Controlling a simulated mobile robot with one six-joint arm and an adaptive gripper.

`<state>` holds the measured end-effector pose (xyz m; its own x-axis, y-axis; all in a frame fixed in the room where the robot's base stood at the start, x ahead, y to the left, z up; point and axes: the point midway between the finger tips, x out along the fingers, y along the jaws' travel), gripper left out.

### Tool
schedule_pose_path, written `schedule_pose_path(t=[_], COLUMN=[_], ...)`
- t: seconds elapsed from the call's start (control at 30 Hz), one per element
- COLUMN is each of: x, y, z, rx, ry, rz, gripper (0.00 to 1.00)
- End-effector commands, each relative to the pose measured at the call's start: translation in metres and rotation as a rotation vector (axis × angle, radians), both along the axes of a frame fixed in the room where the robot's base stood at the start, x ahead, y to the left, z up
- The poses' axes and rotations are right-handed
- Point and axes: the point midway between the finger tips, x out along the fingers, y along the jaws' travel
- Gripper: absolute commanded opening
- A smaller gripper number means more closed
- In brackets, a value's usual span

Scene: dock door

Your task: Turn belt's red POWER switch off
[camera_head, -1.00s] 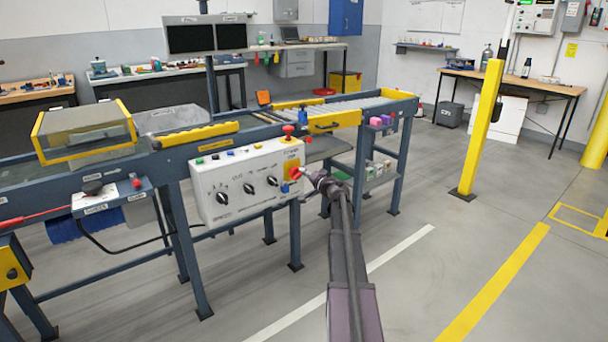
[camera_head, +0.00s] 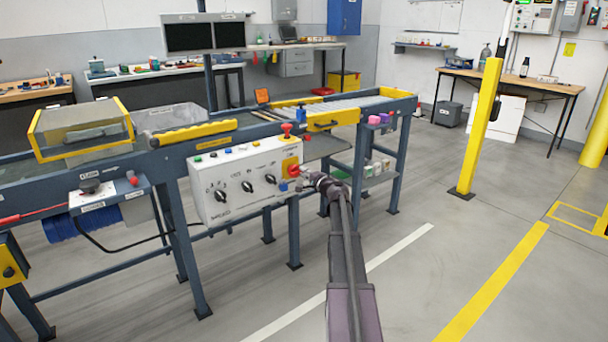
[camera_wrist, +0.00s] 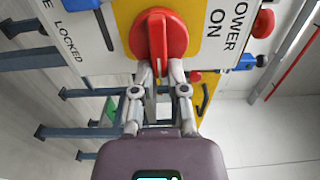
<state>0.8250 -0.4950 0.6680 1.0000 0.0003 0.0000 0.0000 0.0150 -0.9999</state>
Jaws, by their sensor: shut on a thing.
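The red POWER switch (camera_head: 293,171) is a round rotary knob with a raised bar handle, on a yellow plate at the right end of the white control box (camera_head: 235,184). In the wrist view the switch (camera_wrist: 172,32) fills the top middle, its bar running up and down the picture. The words POWER and ON show beside it, rotated. My gripper (camera_wrist: 157,68) is shut on the lower end of the bar, one finger on each side. In the head view my gripper (camera_head: 305,182) reaches the switch from the lower right, and its fingertips are too small to make out.
A red mushroom button (camera_head: 286,128) stands on top of the box above the switch. Black knobs (camera_head: 247,186) line its front. A yellow post (camera_head: 480,125) stands at right; the floor between is open.

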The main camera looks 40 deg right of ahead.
Motion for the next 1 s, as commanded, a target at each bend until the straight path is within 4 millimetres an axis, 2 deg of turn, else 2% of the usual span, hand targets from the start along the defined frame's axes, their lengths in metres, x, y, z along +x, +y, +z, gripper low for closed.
schedule_pose_path(t=[0.27,0.3,0.37,0.4,0.77,1.0], x=[0.001,0.001,0.001,0.001,0.0,-0.012], y=[-0.001,-0.001,-0.001,-0.001,0.0,0.001], z=[0.0,0.0,0.0,0.0,0.0,0.0], rx=[0.003,0.003,0.002,0.002,0.0,0.0], ry=[-0.001,-0.001,-0.001,-0.001,0.0,0.0], rz=[-0.001,-0.001,-0.001,-0.001,0.0,-0.001], gripper=[0.0,0.3,0.48,0.53,0.53,0.53])
